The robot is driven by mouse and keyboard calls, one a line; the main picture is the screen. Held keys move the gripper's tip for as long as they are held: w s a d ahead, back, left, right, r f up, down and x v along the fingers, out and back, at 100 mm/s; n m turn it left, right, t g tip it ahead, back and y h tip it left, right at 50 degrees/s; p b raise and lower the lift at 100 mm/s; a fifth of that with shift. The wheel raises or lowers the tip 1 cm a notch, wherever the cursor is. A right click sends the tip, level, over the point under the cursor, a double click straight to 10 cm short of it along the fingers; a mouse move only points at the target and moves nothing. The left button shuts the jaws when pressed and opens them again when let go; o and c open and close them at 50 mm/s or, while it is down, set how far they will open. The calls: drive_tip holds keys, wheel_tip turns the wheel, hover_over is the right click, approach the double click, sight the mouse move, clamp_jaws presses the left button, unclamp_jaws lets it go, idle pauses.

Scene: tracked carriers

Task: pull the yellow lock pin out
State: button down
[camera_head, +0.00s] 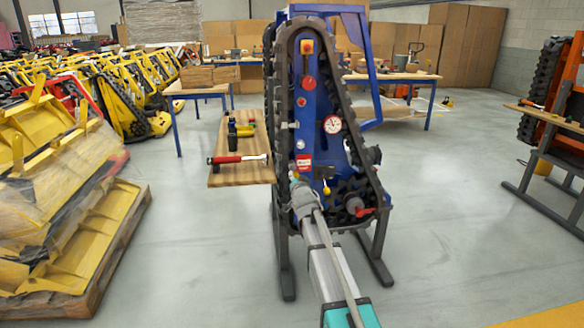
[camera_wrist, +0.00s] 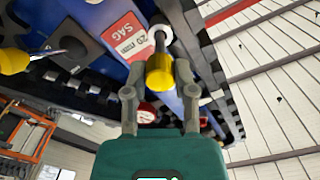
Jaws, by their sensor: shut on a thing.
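The carrier (camera_head: 342,110) is a blue frame with a black track around it, standing upright in the middle of the head view. My gripper (camera_head: 303,198) is at its lower front, near the track's left run. In the wrist view my gripper (camera_wrist: 158,82) has a finger on each side of a yellow knob, the lock pin (camera_wrist: 160,68), and is shut on it. A pale round end shows just beyond the knob. The fingers hide part of the pin. A second yellow knob (camera_wrist: 14,60) on a rod is beside a black plate, apart from my fingers; it also hangs in the head view (camera_head: 326,189).
A red and white SAG label (camera_wrist: 128,38) is close to the pin. A wooden shelf (camera_head: 230,181) with a red-handled tool (camera_head: 227,159) juts out left of the carrier. A red lever (camera_head: 365,212) is low on the right. Open floor lies on both sides.

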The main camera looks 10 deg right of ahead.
drive_tip(key=shift+s, duration=1.75)
drive_tip(key=s, duration=0.3)
drive_tip(key=shift+s, duration=0.15)
idle(0.5)
drive_tip(key=c, duration=0.9)
unclamp_jaws()
drive_tip(key=shift+c, duration=0.2)
clamp_jaws()
